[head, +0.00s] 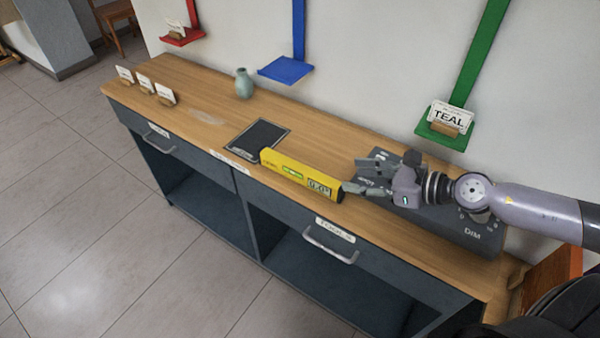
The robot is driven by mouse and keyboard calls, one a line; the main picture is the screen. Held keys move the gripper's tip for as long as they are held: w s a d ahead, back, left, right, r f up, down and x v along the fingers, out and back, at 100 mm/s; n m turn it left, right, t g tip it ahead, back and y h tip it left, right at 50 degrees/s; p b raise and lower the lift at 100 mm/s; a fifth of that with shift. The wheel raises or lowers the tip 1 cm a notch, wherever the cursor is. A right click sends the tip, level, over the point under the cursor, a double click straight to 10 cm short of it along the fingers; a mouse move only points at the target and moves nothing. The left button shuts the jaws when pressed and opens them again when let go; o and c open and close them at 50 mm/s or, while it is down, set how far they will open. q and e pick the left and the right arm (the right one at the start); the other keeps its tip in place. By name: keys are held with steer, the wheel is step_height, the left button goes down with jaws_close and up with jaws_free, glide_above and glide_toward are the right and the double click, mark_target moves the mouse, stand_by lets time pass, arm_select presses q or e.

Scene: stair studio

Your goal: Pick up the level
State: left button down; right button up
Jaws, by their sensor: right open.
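My right gripper (348,178) comes in from the right, low over the counter. Its fingers are spread and empty at the right end of the level. One finger is close to the level's right end; I cannot tell whether it touches. My left gripper does not show.
The dark panel (262,133) lies behind the level. A grey dimmer box (470,234) sits under my right arm. A teal vase (244,83) and small cards (145,84) stand left. Blue (286,69) and green (444,138) wall shelves overhang the back. Drawers with handles (331,252) are below.

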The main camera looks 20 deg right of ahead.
steer(key=w+a+p, duration=0.1)
steer(key=w+p, duration=0.1)
steer(key=p, duration=0.3)
glide_toward(302, 167)
steer(key=shift+x, duration=1.15)
steer(key=shift+w+f, duration=0.1)
steer(key=shift+f, duration=0.2)
steer(key=x, duration=0.2)
steer(key=p+x, duration=0.1)
steer(key=x, duration=0.1)
steer(key=shift+w+a, duration=0.3)
steer(key=shift+a, duration=0.05)
steer(key=shift+w+a+f, duration=0.15)
steer(key=shift+w, duration=0.05)
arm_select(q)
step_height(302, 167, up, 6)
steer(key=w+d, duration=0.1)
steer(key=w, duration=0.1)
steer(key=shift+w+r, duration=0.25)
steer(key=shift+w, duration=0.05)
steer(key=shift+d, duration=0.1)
arm_select(e)
steer(key=shift+s, duration=0.1)
steer(key=shift+c, duration=0.2)
jaws_close()
